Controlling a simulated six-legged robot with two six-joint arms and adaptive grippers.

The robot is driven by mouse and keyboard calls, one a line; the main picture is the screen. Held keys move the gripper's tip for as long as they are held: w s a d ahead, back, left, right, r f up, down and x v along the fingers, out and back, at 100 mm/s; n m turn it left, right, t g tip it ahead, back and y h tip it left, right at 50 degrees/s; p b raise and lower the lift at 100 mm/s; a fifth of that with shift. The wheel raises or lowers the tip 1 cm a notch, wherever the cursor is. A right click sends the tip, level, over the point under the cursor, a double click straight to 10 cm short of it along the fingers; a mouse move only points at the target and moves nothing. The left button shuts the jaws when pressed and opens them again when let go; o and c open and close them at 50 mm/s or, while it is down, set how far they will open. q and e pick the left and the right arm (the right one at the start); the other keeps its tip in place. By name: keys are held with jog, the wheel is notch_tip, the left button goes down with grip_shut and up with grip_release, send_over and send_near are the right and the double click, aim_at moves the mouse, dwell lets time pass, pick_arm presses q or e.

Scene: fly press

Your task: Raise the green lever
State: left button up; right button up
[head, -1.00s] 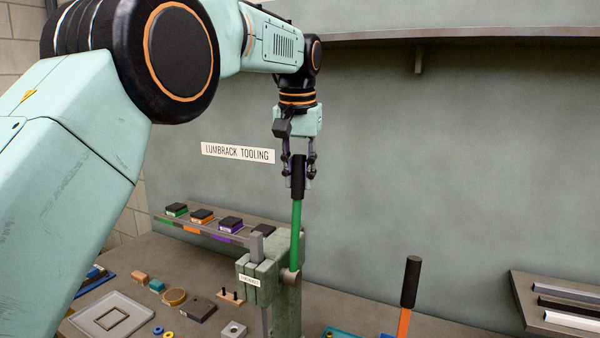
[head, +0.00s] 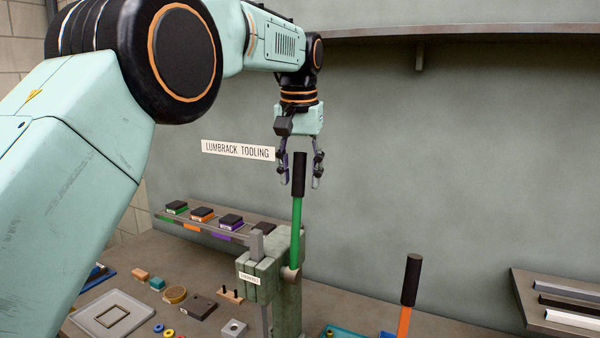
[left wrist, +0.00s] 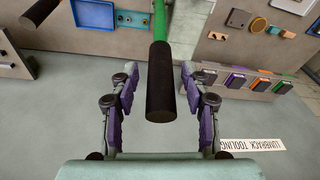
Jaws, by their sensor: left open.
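The green lever (head: 297,232) stands nearly upright on the side of the green press (head: 286,300), with its black grip (head: 299,175) at the top. My left gripper (head: 300,182) is open, its fingers pointing down on either side of the black grip. In the left wrist view the black grip (left wrist: 161,85) lies between the spread fingers (left wrist: 160,100), with a gap on both sides. The green shaft (left wrist: 160,20) runs away beyond it. My right gripper is not in view.
An orange lever with a black grip (head: 413,280) stands to the right. A shelf with several coloured blocks (head: 200,228) is behind the press. A grey tray (head: 110,315) and small parts lie at the left. A rack of bars (head: 560,300) is at the right.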

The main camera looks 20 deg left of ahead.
aim_at(299, 150)
pick_arm(q)
jog(key=shift+s+d+r, duration=0.1)
jog(key=shift+s+r, duration=0.1)
jog(key=shift+r, duration=1.05)
jog(key=shift+s+r, duration=0.2)
jog(key=shift+r, duration=1)
jog(key=shift+s+d+r, duration=0.1)
jog(key=shift+s+r, duration=0.1)
jog(key=shift+r, duration=1.05)
jog(key=shift+s+f, duration=0.1)
